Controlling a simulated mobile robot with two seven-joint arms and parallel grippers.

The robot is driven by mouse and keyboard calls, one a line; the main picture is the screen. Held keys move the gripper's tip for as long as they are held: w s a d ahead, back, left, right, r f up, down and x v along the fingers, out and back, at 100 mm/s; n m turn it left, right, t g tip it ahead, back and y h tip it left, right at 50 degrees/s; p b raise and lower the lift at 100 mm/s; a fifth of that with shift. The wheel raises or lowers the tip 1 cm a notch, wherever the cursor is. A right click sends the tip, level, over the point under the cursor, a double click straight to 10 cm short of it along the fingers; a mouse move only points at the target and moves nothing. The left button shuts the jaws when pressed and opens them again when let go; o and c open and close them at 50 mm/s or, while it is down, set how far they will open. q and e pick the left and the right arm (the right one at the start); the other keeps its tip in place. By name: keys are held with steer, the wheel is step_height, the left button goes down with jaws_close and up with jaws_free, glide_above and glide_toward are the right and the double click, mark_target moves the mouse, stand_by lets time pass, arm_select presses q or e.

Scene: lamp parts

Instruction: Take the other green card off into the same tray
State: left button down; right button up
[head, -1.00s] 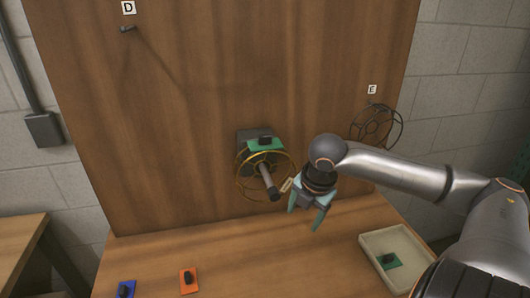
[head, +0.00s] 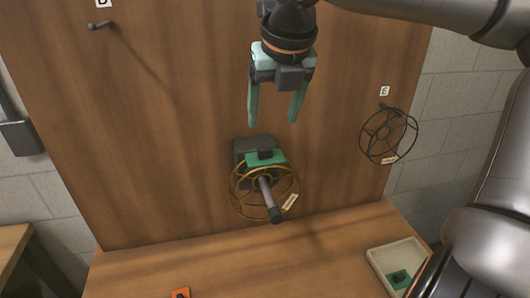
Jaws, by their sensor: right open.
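A green card (head: 266,159) with a black knob sits at the top of the dark block (head: 245,148) on the wooden board, just above a brass wire ring (head: 236,190). My right gripper (head: 272,118) points down above the card, open and empty, with its fingers apart from it. Another green card (head: 398,279) with a black knob lies in the cream tray (head: 384,254) at the lower right. My left gripper is not in view.
A grey rod with a dark end (head: 271,205) sticks out through the brass ring, with a small tag beside it. A black wire ring (head: 388,135) hangs under label E at right. An orange card (head: 181,293) lies on the table at the bottom edge.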

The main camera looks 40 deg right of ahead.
mark_target(265, 148)
steer(key=x, duration=0.9)
steer(key=shift+w+a+f, duration=0.15)
steer(key=shift+c, duration=0.2)
jaws_close()
